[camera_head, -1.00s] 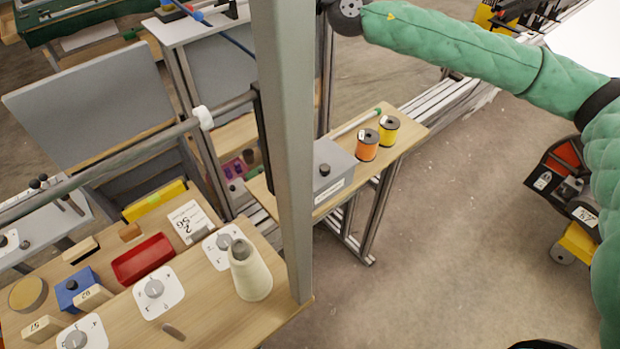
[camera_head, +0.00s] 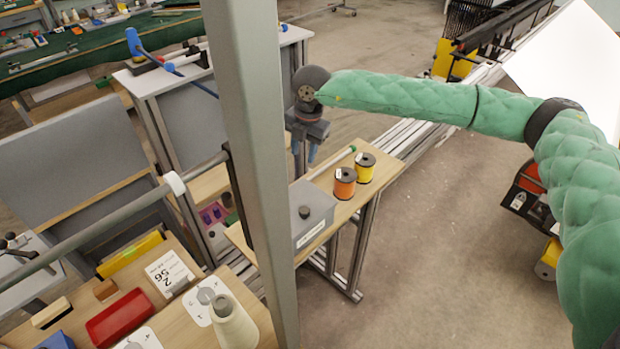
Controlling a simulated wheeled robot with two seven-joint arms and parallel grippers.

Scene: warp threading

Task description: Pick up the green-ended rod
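The green-ended rod (camera_head: 333,163) is a thin pale rod with a green tip at its far right end. It lies on the narrow wooden shelf (camera_head: 391,170), behind the orange and yellow spools. Its near left end is close to the grey box and hard to make out. My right gripper (camera_head: 304,154) hangs at the end of the green padded arm, above and to the left of the rod. Its two bluish fingers point down and stand apart, with nothing seen between them. The grey post hides some of the area to its left. My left gripper is not in view.
The orange spool (camera_head: 344,184) and yellow spool (camera_head: 365,169) stand close beside the rod. A grey box (camera_head: 308,212) with a black knob sits at the shelf's near part. A tall grey post (camera_head: 254,150) rises at left.

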